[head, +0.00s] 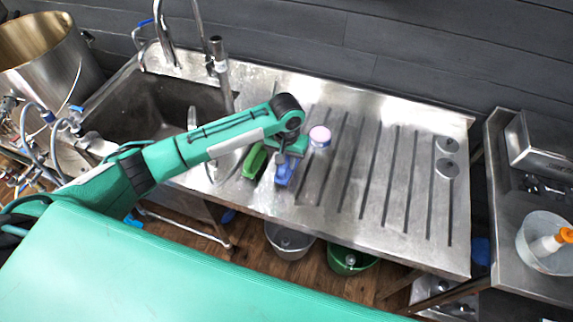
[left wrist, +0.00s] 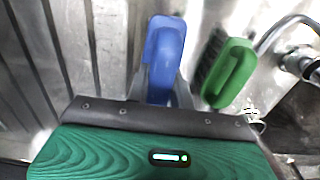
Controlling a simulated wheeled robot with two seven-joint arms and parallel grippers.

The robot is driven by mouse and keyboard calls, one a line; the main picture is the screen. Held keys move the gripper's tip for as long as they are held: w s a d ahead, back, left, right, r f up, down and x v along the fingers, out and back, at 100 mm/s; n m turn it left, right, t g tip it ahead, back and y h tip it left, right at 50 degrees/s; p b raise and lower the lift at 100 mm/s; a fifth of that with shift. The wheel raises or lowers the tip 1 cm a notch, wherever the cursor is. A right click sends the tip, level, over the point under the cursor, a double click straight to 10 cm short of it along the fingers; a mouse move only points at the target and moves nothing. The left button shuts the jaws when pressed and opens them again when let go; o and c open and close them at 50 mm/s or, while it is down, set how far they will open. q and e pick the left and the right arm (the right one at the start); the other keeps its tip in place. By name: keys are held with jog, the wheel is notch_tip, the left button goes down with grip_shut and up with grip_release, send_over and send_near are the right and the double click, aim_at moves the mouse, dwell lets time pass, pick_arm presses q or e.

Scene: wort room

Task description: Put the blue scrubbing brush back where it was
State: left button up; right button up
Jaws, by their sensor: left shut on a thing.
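The blue scrubbing brush (head: 285,173) is at the left part of the grooved steel drainboard (head: 385,215), beside the sink. My left gripper (head: 290,158) reaches over it from above. In the left wrist view the blue brush (left wrist: 164,50) stands between the two grey fingers of the left gripper (left wrist: 163,82), which is shut on it. The brush's underside is hidden, so I cannot tell whether it touches the board. A green brush (head: 254,160) lies just left of it, apart from it; in the left wrist view it is on the right (left wrist: 233,75). My right gripper is not in view.
A clear container with a pale pink lid (head: 320,136) stands close right of the blue brush. The sink basin (head: 150,105) and tap (head: 163,35) are to the left. The board's middle is clear.

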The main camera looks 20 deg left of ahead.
pick_arm(q)
notch_tip(320, 180, down, 3)
jog(key=shift+r, duration=0.2)
jog(key=shift+f, duration=0.5)
jog(key=o, duration=1)
jog(key=shift+f, duration=0.1)
jog(key=shift+c, duration=0.2)
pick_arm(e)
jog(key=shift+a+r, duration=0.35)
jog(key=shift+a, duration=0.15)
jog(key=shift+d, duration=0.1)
